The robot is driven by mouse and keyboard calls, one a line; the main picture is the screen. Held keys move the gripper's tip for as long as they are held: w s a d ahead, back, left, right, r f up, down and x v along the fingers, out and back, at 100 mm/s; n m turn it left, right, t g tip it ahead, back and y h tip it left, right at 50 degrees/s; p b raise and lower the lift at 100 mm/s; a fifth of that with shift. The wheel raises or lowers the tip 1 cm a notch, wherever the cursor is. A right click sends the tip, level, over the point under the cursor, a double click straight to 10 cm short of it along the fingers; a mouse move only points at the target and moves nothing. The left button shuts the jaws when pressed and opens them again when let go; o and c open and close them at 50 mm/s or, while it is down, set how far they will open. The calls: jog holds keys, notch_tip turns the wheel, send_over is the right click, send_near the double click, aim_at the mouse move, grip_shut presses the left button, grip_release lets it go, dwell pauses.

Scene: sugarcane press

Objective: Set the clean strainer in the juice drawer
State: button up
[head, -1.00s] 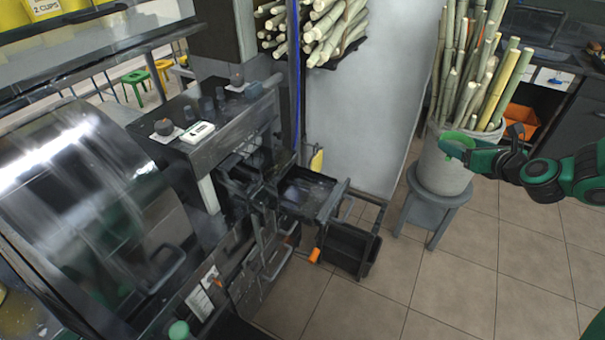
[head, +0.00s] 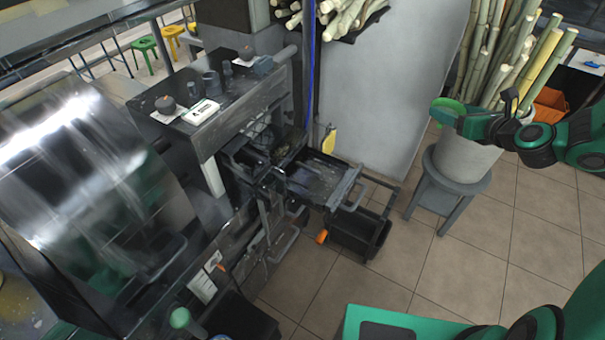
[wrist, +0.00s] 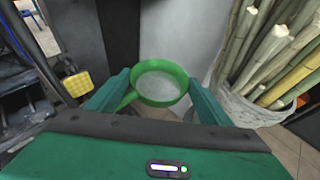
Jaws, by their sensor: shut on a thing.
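The strainer (head: 446,104) is a small green round-rimmed sieve at the right of the head view, in front of the cane bucket. In the wrist view the strainer (wrist: 158,84) shows a pale mesh, between the two green fingers. My gripper (head: 462,116) is shut on it and holds it in the air, well right of the press. What looks like the juice drawer (head: 346,190) is a dark metal tray standing out from the press front, open at the top. I see nothing standing in it, though its inside is dim.
A black bin (head: 360,233) with an orange handle (head: 321,237) sits low beside the drawer. A bucket of canes (head: 468,155) stands on a grey stool (head: 447,190). A yellow object (head: 329,140) hangs behind the drawer. Tiled floor (head: 400,270) between press and stool is clear.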

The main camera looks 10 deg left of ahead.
jog(key=s+a+n+g+y, duration=0.3)
jog(key=s+a, duration=0.1)
jog(key=a, duration=0.8)
jog(key=s+a+n+g+y, duration=0.2)
jog(key=s+a+n, duration=0.15)
jog(key=a, duration=0.85)
jog(key=s+a+n+g+y, duration=0.3)
jog(key=s+a, duration=0.2)
jog(key=a, duration=0.7)
notch_tip(320, 180, down, 10)
jog(key=shift+s+a, duration=0.2)
jog(key=shift+a, duration=0.05)
jog(key=shift+f, duration=0.15)
jog(key=o, duration=1.1)
jog(key=shift+c, duration=0.2)
